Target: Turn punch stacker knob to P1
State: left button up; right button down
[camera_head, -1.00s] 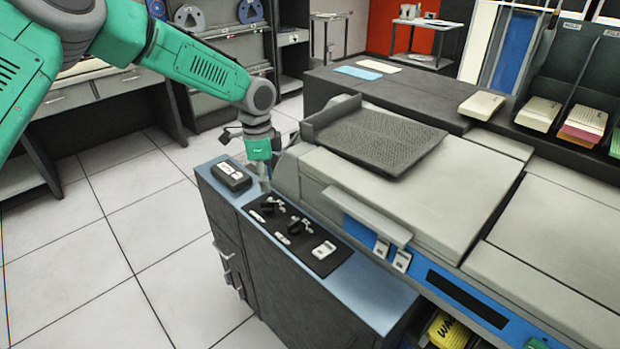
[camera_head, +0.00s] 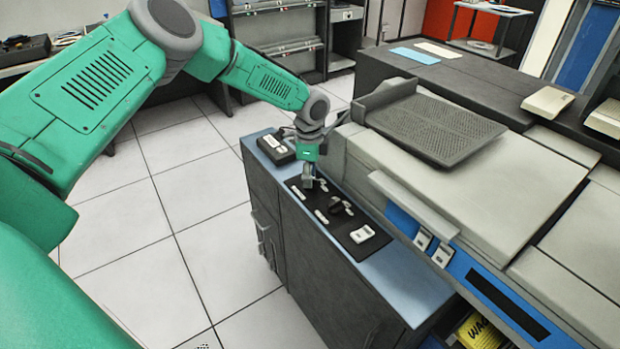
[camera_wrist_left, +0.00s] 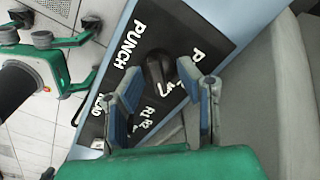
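The dark panel (camera_head: 325,228) on the blue-topped cabinet carries two black knobs. The nearer knob (camera_head: 340,207) is in plain sight in the head view; the farther is largely hidden by my left gripper (camera_head: 309,183), just above the panel. In the left wrist view, a black knob (camera_wrist_left: 157,70) lies just beyond and between the spread fingertips of my left gripper (camera_wrist_left: 170,88), beside white lettering reading PUNCH. Other labels show, partly covered by the fingers. My left gripper is open and empty. My right gripper (camera_wrist_left: 88,55) appears at the wrist view's left, fingers apart and empty.
A black box with white buttons (camera_head: 276,147) sits on the cabinet top (camera_head: 392,275) behind the panel. A white switch (camera_head: 362,234) is at the panel's near end. The grey machine body (camera_head: 440,180) rises close on the right. Open floor lies left.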

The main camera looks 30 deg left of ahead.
pick_arm(q)
jog(key=shift+a+f, duration=0.1)
jog(key=shift+f, duration=0.25)
jog(key=shift+d, duration=0.2)
jog(key=shift+d+r, duration=0.1)
jog(key=shift+d, duration=0.05)
grip_shut()
